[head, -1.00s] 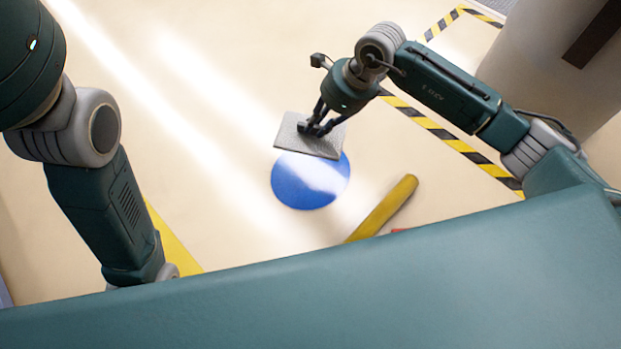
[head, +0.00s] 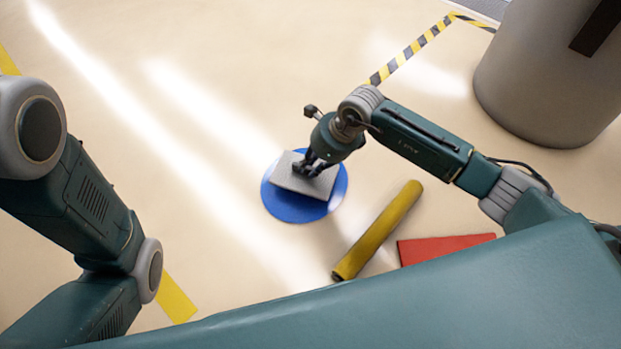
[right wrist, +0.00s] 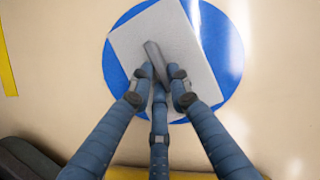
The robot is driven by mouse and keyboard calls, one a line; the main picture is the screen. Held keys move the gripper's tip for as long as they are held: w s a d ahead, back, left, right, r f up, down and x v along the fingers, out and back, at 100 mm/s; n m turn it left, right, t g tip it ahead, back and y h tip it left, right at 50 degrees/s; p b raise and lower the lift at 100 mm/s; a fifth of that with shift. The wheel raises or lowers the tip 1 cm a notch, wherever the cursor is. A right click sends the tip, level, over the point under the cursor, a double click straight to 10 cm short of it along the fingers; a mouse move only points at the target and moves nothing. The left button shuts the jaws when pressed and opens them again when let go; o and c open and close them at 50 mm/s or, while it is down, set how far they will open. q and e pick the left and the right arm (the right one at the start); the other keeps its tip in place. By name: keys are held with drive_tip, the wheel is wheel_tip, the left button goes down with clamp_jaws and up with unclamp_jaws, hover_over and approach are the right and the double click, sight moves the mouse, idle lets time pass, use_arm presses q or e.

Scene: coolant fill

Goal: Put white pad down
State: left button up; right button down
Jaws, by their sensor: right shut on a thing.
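The white pad (head: 291,178) is a flat light-grey square that lies over the blue round spot on the floor in the head view. In the right wrist view the pad (right wrist: 190,50) covers the middle of the blue circle (right wrist: 229,60). My right gripper (head: 306,170) is right over the pad, its fingers shut on a raised strip on the pad's upper face. Whether the pad touches the floor is hard to tell. My left arm shows at the left, but its gripper is out of view.
A yellow cylinder (head: 378,231) lies right of the blue spot (head: 293,209). A red flat piece (head: 440,248) lies farther right. A large grey drum (head: 540,80) stands at the upper right, by yellow-black floor tape (head: 410,52). The floor left of the spot is clear.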

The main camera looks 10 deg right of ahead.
wheel_tip(320, 180, down, 4)
drive_tip(key=b, duration=0.2)
drive_tip(key=shift+f+b, duration=0.15)
drive_tip(key=shift+b, duration=0.25)
drive_tip(key=c, duration=1.6)
unclamp_jaws()
drive_tip(key=shift+c, duration=0.2)
